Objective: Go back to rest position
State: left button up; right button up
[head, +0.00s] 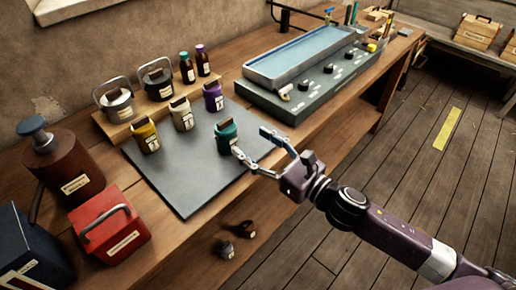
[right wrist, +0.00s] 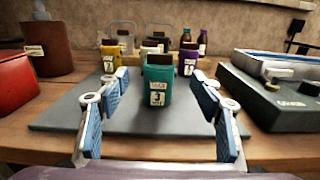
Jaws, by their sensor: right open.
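My right gripper (head: 256,143) is open and empty at the bench's front edge, its arm coming in from the lower right. In the right wrist view its two blue-padded fingers (right wrist: 158,88) are spread wide. A teal bottle (head: 227,138) with a dark cap stands upright on the dark mat, just beyond the fingers. In the right wrist view the teal bottle (right wrist: 157,86) appears centred in the gap between them, not gripped. One fingertip is close to the bottle in the head view; I cannot tell whether it touches. My left gripper is not in view.
The dark mat (head: 190,192) also holds yellow, cream and purple bottles. A blue basin (head: 300,57) on a green base stands right of it. A red box (head: 110,222) and brown canister (head: 68,172) stand left. The floor (head: 420,160) right of the bench looks open.

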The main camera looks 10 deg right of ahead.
jog(key=shift+s+d, duration=0.3)
jog(key=shift+s, duration=0.15)
dwell(0.3)
